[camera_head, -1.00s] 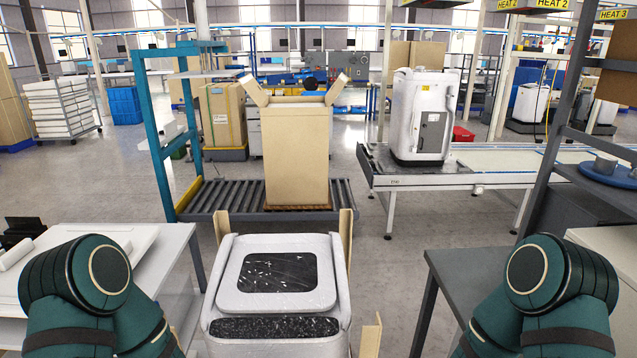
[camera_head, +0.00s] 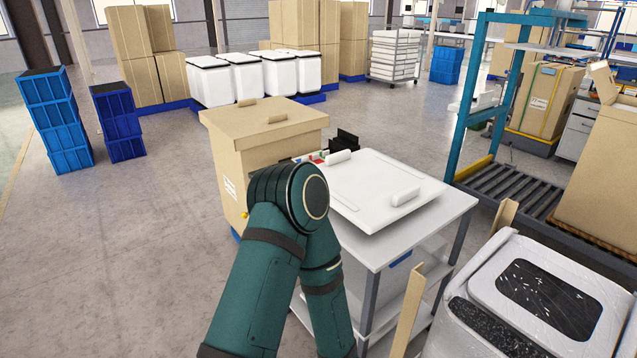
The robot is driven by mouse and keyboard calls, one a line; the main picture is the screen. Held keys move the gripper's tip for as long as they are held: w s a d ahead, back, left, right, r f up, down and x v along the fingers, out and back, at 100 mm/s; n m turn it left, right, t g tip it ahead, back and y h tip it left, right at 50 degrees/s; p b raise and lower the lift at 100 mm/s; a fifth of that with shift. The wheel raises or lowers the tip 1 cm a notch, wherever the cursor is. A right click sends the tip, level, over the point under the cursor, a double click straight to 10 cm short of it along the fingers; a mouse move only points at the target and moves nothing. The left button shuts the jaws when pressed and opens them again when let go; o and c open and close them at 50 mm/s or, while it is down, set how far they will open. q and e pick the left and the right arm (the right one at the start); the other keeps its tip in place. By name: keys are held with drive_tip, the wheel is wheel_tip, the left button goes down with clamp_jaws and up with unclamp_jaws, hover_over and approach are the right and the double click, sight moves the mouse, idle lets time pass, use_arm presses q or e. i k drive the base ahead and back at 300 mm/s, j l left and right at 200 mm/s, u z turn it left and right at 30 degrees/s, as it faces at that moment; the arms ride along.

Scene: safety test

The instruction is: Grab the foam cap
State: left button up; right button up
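A white flat square piece with two raised blocks on top, which looks like the foam cap (camera_head: 372,188), lies on a grey-topped table (camera_head: 447,215) right of centre. Its left side is close behind my green left arm, whose upper joint stands in front of the table's left edge. Only the bent arm of my left side shows. Neither gripper is in view, so what they hold cannot be seen.
A white appliance (camera_head: 540,300) stands at the lower right with tan corner posts (camera_head: 407,310) near it. A large cardboard box (camera_head: 265,135) stands behind the table's left side. Blue crates (camera_head: 57,120) stand far left. The floor at left is clear.

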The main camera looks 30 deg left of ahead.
sight(373, 190)
drive_tip(key=u, duration=0.8)
drive_tip(key=i+j+z, duration=0.1)
drive_tip(key=z, duration=1.45)
drive_tip(key=j+z, duration=0.5)
drive_tip(key=k+j+z, duration=0.15)
drive_tip(key=z, duration=0.3)
drive_tip(key=k+j+z, duration=0.2)
drive_tip(key=j, duration=0.15)
drive_tip(key=j+z, duration=0.2)
drive_tip(key=k+j+z, duration=0.55)
drive_tip(key=k+j, duration=0.35)
drive_tip(key=j, duration=0.15)
drive_tip(key=k+j, duration=0.65)
drive_tip(key=k+j+z, duration=0.05)
